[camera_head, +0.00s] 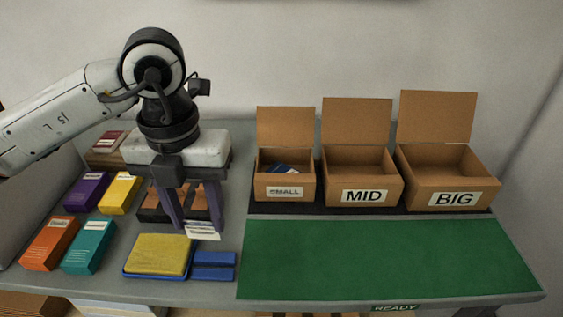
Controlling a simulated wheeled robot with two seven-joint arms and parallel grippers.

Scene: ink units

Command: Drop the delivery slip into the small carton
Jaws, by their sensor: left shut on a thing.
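The small carton (285,191), labelled SMALL, stands open at the back of the table with its lid flap up. Something blue and white lies inside it. My left gripper (189,222) points down over the left half of the table. It is shut on a white slip (203,231) with printing, held at the fingertips to the left of the small carton and nearer the front. Part of the slip is hidden by the fingers. My right gripper is not in view.
A MID carton (363,196) and a BIG carton (453,199) stand open to the right. A green mat (380,260) lies clear in front. A yellow pad on a blue tray (160,255), a blue block (213,266) and several coloured boxes (90,246) occupy the left.

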